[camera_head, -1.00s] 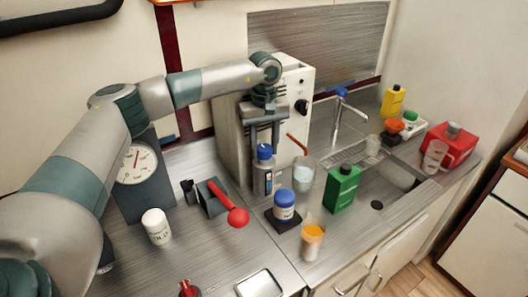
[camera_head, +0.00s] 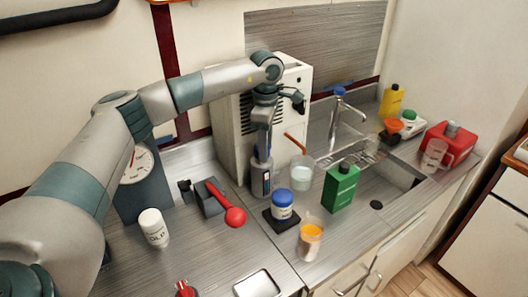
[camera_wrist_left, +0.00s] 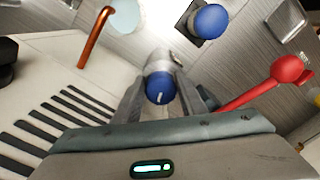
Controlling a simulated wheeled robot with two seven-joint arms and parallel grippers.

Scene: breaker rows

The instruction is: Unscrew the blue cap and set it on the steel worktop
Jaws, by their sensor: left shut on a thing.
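A slim grey bottle (camera_head: 261,183) with a dark label stands upright on the worktop in front of the white cabinet. My left gripper (camera_head: 262,158) points down over its top and hides its cap in the head view. In the left wrist view the blue cap (camera_wrist_left: 160,88), with a white mark on top, sits between the two fingers of the gripper (camera_wrist_left: 160,98), which is shut on it. The cap appears to be on the bottle's top. The steel worktop (camera_head: 205,255) has bare areas at the front. My right gripper is not in view.
A second blue-lidded jar (camera_head: 283,206) stands on a dark pad. A steel tray (camera_head: 257,285) lies in front.

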